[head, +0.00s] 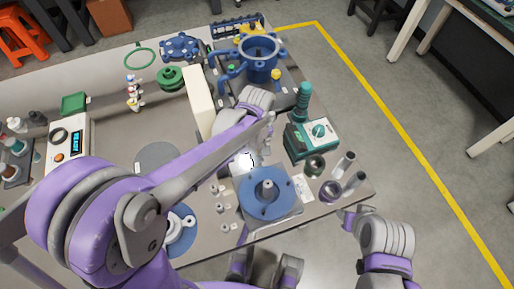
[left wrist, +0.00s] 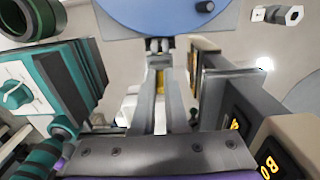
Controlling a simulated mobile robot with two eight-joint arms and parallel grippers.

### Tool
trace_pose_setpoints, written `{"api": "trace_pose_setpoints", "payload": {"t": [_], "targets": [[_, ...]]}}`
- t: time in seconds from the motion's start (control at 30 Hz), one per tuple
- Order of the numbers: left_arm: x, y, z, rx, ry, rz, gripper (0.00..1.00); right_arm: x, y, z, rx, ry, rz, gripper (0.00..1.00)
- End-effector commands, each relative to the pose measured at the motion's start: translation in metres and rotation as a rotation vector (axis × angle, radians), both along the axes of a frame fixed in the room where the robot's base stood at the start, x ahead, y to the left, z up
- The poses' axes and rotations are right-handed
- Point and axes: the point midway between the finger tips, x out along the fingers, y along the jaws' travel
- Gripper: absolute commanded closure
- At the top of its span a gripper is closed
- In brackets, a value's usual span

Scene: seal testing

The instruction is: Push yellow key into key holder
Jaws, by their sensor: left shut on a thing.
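My left gripper (head: 266,143) reaches down over the middle of the table, between the blue flange and the teal device. In the left wrist view its two grey fingers (left wrist: 160,72) are nearly together, with a small yellow piece between them that looks like the yellow key (left wrist: 161,82). The fingers hide most of it. I cannot pick out the key holder for certain, nor tell whether the key touches it. My right gripper (head: 352,213) is beyond the table's front right edge, apart from the task's objects. Its jaw opening is unclear.
The blue flange (head: 284,205) lies in front of the left gripper. The teal device with a dial (head: 312,141) stands to its right. A large blue housing (head: 262,64) stands behind. Dark panels with yellow lettering (left wrist: 262,132) stand close beside the fingers at right.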

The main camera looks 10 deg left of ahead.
Motion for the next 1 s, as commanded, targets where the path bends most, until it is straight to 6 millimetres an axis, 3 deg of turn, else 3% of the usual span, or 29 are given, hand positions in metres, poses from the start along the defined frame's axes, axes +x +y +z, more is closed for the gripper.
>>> {"api": "trace_pose_setpoints", "payload": {"t": [0.17, 0.2, 0.4, 0.73, 1.0], "targets": [[0.000, 0.000, -0.004, 0.000, 0.000, 0.000, 1.00, 0.000, 0.000, -0.003, 0.000, 0.001, 0.000, 0.50], [0.000, 0.000, -0.004, 0.000, 0.000, 0.000, 0.87, 0.000, 0.000, -0.003, 0.000, 0.001, 0.000, 0.50], [0.000, 0.000, -0.003, 0.000, 0.000, 0.000, 0.54, 0.000, 0.000, -0.003, 0.000, 0.001, 0.000, 0.50], [0.000, 0.000, -0.002, 0.000, 0.000, 0.000, 0.54, 0.000, 0.000, -0.002, 0.000, 0.001, 0.000, 0.50], [0.000, 0.000, 0.012, 0.000, 0.000, 0.000, 0.54, 0.001, 0.000, 0.009, 0.000, -0.003, 0.000, 0.50]]}}
